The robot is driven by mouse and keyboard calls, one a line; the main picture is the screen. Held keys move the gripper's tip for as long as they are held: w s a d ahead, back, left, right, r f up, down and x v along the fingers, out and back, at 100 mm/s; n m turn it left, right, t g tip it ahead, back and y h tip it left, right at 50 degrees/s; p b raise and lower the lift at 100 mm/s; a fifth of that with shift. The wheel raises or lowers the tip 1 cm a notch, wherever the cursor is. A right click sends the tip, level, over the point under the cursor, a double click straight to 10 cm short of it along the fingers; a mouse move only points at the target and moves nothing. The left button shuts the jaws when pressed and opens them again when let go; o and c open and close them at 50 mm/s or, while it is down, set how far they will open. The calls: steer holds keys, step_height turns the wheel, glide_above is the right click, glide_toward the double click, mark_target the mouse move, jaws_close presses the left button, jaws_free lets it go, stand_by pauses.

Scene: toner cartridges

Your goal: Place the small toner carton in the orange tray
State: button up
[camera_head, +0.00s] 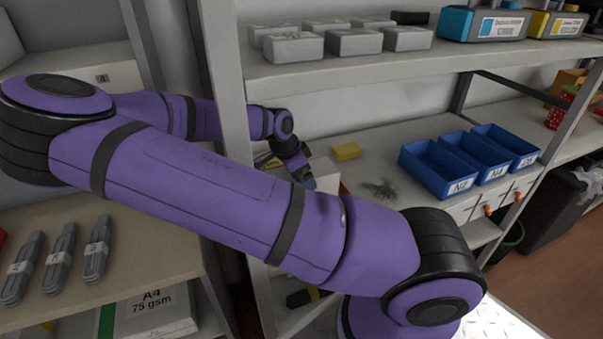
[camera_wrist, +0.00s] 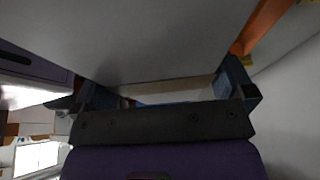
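In the head view my gripper (camera_head: 303,175) is small, partly behind the shelf post and my arm. It is over the left end of the middle shelf, close to a pale box-like thing (camera_head: 323,171). In the wrist view the two dark fingers of my gripper (camera_wrist: 165,88) stand wide apart. A large plain grey surface (camera_wrist: 150,40) covers the space before them and hides the tips. I cannot tell whether it is the small toner carton or whether the fingers press on it. An orange strip (camera_wrist: 262,25) shows at the upper right, perhaps the orange tray's edge.
A yellow block (camera_head: 347,151) and blue bins (camera_head: 437,172) stand on the middle shelf (camera_head: 400,140). Grey boxes (camera_head: 293,46) and larger cartons (camera_head: 485,24) are on the upper shelf. The grey shelf post (camera_head: 230,85) is close to my arm. Cable bundles (camera_head: 97,250) lie at left.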

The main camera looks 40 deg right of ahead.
steer(key=v, duration=0.3)
steer(key=a+v, duration=0.1)
steer(key=v, duration=0.1)
steer(key=shift+w+a+r, duration=0.15)
steer(key=shift+w, duration=0.05)
steer(key=w+a, duration=0.3)
steer(key=a, duration=0.7)
steer(key=shift+a, duration=0.15)
